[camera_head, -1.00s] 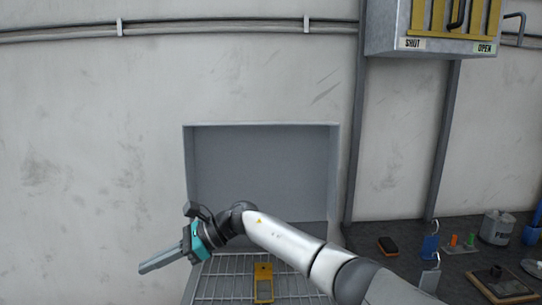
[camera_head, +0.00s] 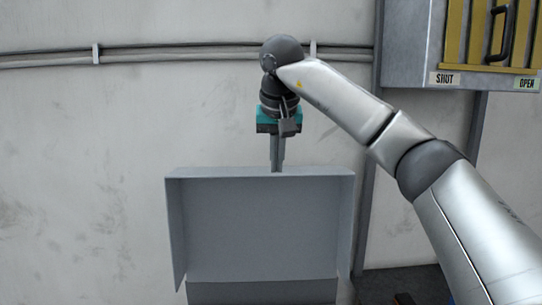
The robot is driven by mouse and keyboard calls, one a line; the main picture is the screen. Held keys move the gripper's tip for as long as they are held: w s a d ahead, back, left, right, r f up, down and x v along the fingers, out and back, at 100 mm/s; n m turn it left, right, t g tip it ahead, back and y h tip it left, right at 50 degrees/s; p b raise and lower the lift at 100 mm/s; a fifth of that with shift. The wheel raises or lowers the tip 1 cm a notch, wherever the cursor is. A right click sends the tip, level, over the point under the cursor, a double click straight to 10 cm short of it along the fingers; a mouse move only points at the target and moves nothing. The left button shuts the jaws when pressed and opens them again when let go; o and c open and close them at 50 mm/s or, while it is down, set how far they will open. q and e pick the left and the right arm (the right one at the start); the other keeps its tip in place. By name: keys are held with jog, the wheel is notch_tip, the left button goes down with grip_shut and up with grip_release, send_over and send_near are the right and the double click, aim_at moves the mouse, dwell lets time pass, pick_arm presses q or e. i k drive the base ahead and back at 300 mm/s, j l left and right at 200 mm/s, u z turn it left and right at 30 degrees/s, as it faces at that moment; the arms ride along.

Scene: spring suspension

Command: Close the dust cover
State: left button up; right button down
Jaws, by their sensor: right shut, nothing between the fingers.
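The dust cover appears to be the grey panel (camera_head: 262,235) with folded side flanges, standing upright in front of the wall at the lower middle. Its lower part runs toward the bottom of the picture. My right gripper (camera_head: 277,168) is shut and empty, pointing straight down at the middle of the cover's top edge. The fingertips end at that edge, and I cannot tell whether they touch it or reach behind it. My left gripper is not in view.
A wall box (camera_head: 430,60) with a yellow slotted front, a black handle and SHUT and OPEN labels hangs at the upper right. A pipe (camera_head: 150,54) runs along the wall. The wall left of the cover is bare.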

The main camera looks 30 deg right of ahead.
aim_at(238, 225)
jog(key=i+l, duration=0.75)
jog(key=i, duration=0.05)
